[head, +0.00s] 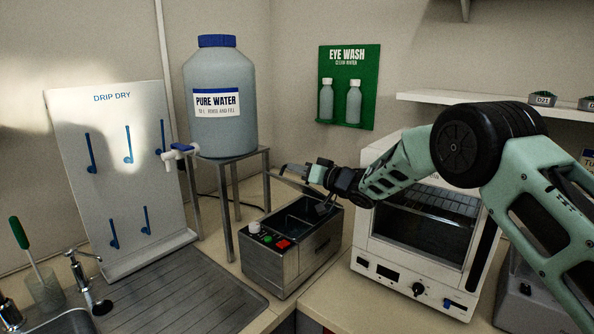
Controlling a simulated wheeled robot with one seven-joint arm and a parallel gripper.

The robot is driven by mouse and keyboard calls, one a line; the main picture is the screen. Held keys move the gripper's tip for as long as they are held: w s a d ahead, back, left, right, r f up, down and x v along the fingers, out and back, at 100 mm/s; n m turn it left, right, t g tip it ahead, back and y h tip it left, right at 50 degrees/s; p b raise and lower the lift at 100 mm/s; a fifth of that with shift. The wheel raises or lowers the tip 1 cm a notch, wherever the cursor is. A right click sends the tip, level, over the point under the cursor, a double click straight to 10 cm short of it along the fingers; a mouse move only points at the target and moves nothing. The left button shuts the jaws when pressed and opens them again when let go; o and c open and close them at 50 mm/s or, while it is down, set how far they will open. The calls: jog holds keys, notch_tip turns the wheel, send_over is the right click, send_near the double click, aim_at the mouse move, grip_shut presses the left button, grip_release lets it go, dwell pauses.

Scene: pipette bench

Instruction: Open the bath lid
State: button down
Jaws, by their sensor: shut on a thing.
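The bath (278,265) is a metal box on the bench, with a white knob and green and red buttons on its top at the left. Its dark inside shows from above. The bath lid (301,183) shows as a thin grey strip raised over the back of the bath, partly hidden by my gripper. My gripper (296,171) reaches in from the right above the bath and is shut on the lid's edge. The exact contact is small and hard to make out.
A white oven (415,285) stands close to the right of the bath, under my arm. A metal stand (231,215) with a large water bottle (219,135) is behind left. A drip rack (112,190) and draining board (180,295) lie left. A shelf (430,100) is above right.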

jog(key=shift+d, duration=0.1)
jog(key=c, duration=1.5)
grip_release()
notch_tip(320, 180, up, 10)
jog(key=b, duration=0.2)
jog(key=shift+b, duration=0.35)
